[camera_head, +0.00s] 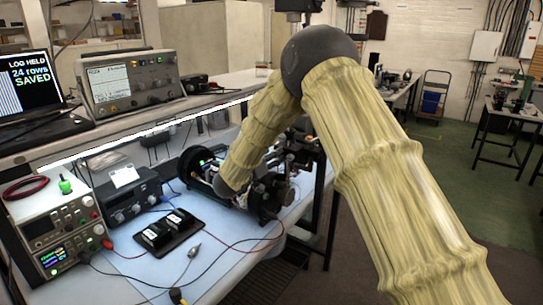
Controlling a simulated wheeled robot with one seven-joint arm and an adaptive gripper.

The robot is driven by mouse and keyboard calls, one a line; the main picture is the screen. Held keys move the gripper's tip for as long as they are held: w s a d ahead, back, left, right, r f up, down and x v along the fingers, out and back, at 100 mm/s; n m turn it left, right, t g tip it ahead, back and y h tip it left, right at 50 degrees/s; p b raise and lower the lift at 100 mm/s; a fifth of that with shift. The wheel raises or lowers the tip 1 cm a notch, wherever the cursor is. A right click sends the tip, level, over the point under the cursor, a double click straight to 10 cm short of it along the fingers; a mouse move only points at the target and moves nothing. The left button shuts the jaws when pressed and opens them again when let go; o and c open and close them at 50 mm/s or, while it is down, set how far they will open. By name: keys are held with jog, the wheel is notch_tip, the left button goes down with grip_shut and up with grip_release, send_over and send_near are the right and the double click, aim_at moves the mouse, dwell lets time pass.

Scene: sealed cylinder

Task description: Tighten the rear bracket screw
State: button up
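My arm, in a pale yellow sleeve, reaches in from the lower right, bends at a dark elbow and runs down to the bench. Its far end is at a dark cylindrical apparatus (192,166) with round end plates, lying on the blue mat (219,262). My arm covers the middle of this apparatus. My gripper's fingers cannot be picked out among the dark parts there, so whether they hold anything does not show. The rear bracket and its screw cannot be made out, and neither can a screwdriver.
Left of the apparatus are a black tray (170,232), a dark instrument box (131,196) and a power supply (57,232) with cables crossing the mat. A shelf above holds a laptop (30,90) and an oscilloscope (131,82). The floor at right is mostly clear.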

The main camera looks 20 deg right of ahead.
jog(key=shift+s+r, duration=0.15)
grip_shut()
